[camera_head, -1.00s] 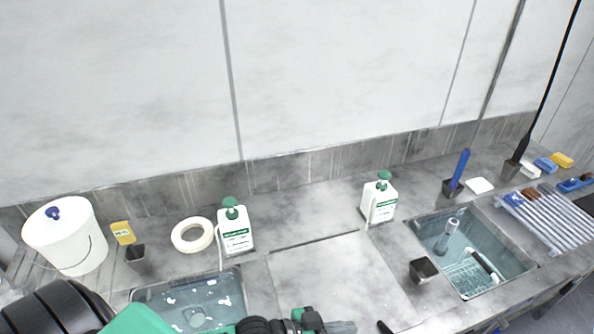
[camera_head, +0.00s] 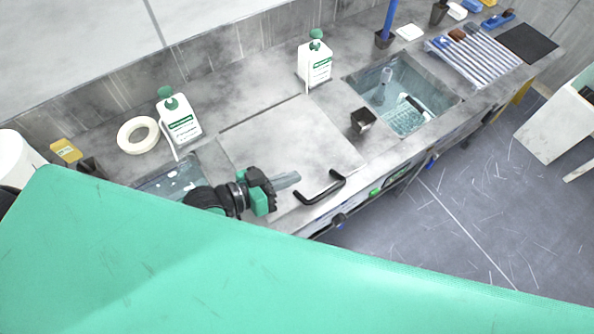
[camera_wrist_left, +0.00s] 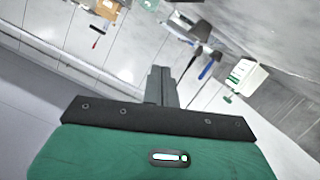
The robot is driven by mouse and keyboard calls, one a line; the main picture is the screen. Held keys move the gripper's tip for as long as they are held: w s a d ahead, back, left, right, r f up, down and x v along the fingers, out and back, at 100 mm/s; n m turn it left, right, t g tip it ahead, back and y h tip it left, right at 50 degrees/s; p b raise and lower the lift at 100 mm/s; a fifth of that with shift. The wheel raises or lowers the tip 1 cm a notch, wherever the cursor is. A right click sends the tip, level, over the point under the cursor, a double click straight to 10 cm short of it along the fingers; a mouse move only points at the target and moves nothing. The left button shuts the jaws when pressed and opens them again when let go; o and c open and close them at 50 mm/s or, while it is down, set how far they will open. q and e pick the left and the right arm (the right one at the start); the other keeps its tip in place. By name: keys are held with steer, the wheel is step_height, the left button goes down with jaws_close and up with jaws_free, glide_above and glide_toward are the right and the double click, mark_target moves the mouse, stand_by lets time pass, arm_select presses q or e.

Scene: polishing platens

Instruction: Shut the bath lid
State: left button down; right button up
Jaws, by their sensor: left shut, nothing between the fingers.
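The bath lid (camera_head: 290,130) is a flat grey panel lying level with the worktop, with a black bar handle (camera_head: 320,190) near its front edge. The right bath (camera_head: 445,97) is open beyond a strip of worktop to its right; clear liquid and a white basket show inside. The left bath (camera_head: 180,185), partly hidden by my arm, also shows liquid. My left gripper (camera_head: 287,181) is shut and empty over the lid's front left part, left of the handle and apart from it. Its closed fingers show in the left wrist view (camera_wrist_left: 161,86). My right gripper is not in view.
A small dark cup (camera_head: 363,120) stands between lid and right bath. White bottles with green tops (camera_head: 180,122) (camera_head: 315,62) and a tape roll (camera_head: 138,135) stand behind. Metal rods (camera_head: 475,55) lie at the right. Open floor (camera_head: 460,200) lies in front.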

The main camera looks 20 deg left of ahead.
arm_select(q)
steer(key=b+v, duration=0.1)
steer(key=v, duration=0.5)
steer(key=shift+s+b, duration=0.3)
steer(key=shift+s, duration=0.05)
steer(key=shift+r, duration=0.1)
